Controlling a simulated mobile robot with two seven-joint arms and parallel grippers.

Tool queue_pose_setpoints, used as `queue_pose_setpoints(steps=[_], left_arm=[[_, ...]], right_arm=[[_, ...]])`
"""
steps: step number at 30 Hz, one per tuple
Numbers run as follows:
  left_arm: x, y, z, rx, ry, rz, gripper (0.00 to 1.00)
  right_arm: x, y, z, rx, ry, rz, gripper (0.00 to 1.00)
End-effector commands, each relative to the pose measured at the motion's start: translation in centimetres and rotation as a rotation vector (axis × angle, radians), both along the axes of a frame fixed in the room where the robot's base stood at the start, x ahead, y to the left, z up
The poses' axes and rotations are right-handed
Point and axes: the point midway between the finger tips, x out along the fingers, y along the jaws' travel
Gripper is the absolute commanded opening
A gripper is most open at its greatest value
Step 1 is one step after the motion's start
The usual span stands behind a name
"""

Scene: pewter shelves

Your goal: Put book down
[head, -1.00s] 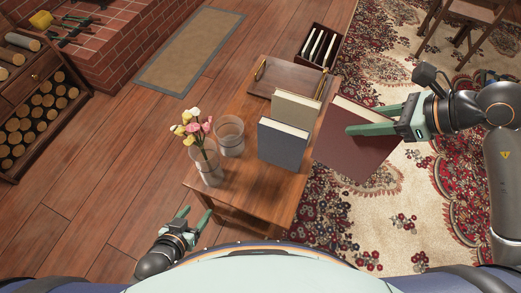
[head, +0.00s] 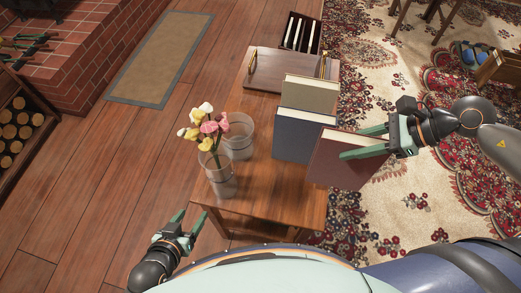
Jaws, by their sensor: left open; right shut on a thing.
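A dark red book (head: 345,161) is held by my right gripper (head: 362,141), whose fingers are shut on its right side. The book is at the right edge of the wooden table (head: 265,207), close beside a blue-grey book (head: 303,138). I cannot tell whether its lower edge touches the tabletop. The blue-grey book and a beige book (head: 309,94) stand upright on the table. My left gripper (head: 187,222) is open and empty, over the floor left of the table's front.
A glass vase with flowers (head: 219,181) and an empty glass (head: 238,138) stand on the table's left side. A wooden tray (head: 290,68) lies at its far end. A dark box of upright items (head: 301,32) is beyond. The tabletop's front right is clear.

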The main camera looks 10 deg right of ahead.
Motion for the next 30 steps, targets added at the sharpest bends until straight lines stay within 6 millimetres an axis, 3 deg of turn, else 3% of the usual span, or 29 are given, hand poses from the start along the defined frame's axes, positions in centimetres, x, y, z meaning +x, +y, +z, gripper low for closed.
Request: queue_pose_setpoints(steps=[3, 11, 23, 30], left_arm=[[0.3, -0.1, -0.4, -0.001, -0.005, -0.004, 0.64], [0.6, -0.3, -0.4, -0.003, -0.008, -0.008, 0.64], [0.3, -0.3, -0.4, -0.003, -0.005, -0.008, 0.64], [0.0, -0.3, 0.1, -0.004, 0.0, -0.007, 0.64]], right_arm=[[-0.1, -0.2, -0.9, -0.001, -0.004, 0.006, 0.0], [0.4, 0.7, -1.0, 0.004, -0.011, 0.008, 0.0], [2.2, 4.9, -0.8, 0.006, -0.013, 0.008, 0.0], [3.8, 8.9, -0.6, 0.009, -0.013, 0.01, 0.0]])
